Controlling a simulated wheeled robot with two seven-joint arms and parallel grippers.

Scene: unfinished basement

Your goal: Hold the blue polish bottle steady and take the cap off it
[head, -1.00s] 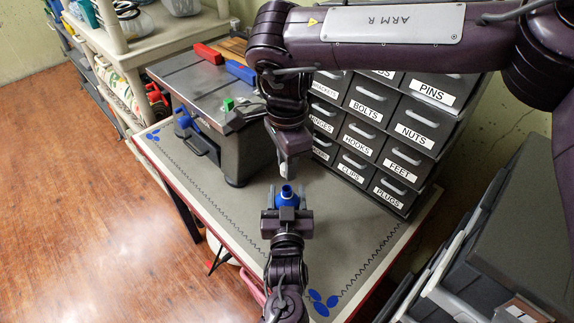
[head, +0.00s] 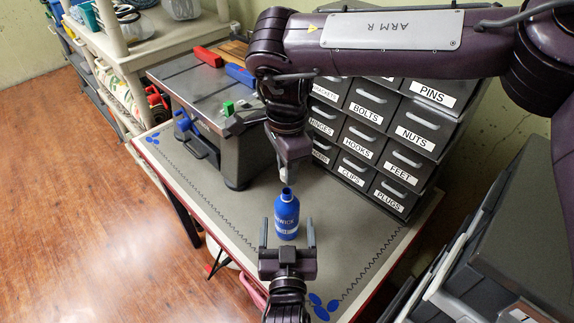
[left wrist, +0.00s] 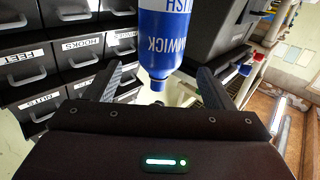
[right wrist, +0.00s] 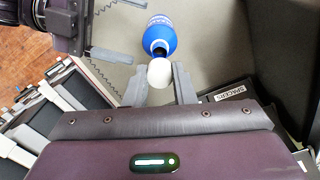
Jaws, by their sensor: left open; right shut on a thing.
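The blue polish bottle (head: 286,219) stands upright on the grey mat with its neck open. It also shows, inverted, in the left wrist view (left wrist: 165,40) and at the top of the right wrist view (right wrist: 161,33). My left gripper (head: 287,224) is open, with a finger on either side in front of the bottle and clear gaps to it. My right gripper (right wrist: 159,84) is shut on the white cap (right wrist: 160,73), which is off the bottle, just above its dark mouth. In the head view the right fingers mostly hide the cap.
A cabinet of labelled drawers (head: 357,133) stands close behind and right of the bottle. A grey bench machine (head: 215,120) stands at the left on the workbench (head: 215,205). The mat is clear left and right of the bottle.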

